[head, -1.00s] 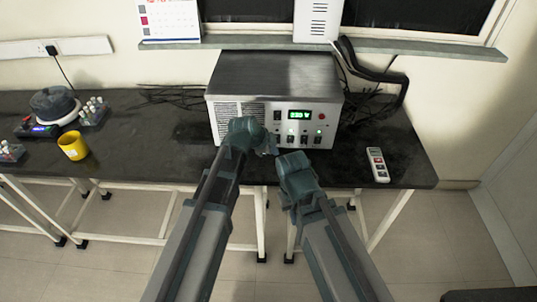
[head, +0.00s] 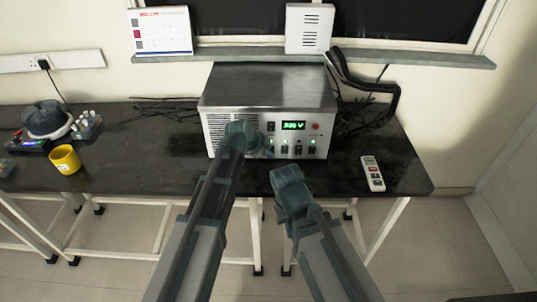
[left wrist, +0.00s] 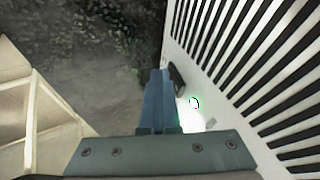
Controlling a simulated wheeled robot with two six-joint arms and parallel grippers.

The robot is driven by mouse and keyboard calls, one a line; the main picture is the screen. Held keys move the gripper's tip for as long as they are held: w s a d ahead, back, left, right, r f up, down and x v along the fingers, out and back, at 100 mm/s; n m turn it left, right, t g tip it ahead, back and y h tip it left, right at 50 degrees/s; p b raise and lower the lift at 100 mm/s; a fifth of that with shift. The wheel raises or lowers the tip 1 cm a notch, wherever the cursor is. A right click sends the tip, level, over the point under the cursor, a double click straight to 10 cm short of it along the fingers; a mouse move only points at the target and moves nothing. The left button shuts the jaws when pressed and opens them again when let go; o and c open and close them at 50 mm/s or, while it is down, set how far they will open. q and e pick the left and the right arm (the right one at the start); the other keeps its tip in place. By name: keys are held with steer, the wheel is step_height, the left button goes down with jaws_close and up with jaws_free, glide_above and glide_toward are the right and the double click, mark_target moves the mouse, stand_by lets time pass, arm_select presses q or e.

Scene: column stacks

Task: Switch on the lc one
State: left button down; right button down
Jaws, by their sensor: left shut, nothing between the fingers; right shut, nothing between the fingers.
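A metal power unit (head: 268,90) stands on the dark bench, with a lit green display (head: 293,126) and a red button (head: 315,126) on its front. Below the display is a row of small dark switches (head: 298,150) with green lights above them; their labels are too small to read. My left gripper (head: 262,151) is shut and empty, at the row's left end, hiding part of it. In the left wrist view its shut fingers (left wrist: 159,95) are beside a dark switch (left wrist: 177,78) and a green-rimmed light (left wrist: 194,102); contact is unclear. My right gripper (head: 290,185) is shut and empty, lower, before the bench edge.
A white remote-like strip (head: 373,174) lies on the bench at right. A yellow mug (head: 65,160) and a round-topped device (head: 45,118) are at left. Black cables lie beside the unit. The bench between mug and unit is clear.

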arm_select(q)
steer(key=shift+r, duration=0.15)
arm_select(e)
steer(key=shift+r, duration=0.15)
arm_select(q)
steer(key=shift+r+p, duration=0.75)
steer(key=shift+p, duration=0.05)
arm_select(e)
steer(key=shift+r, duration=0.7)
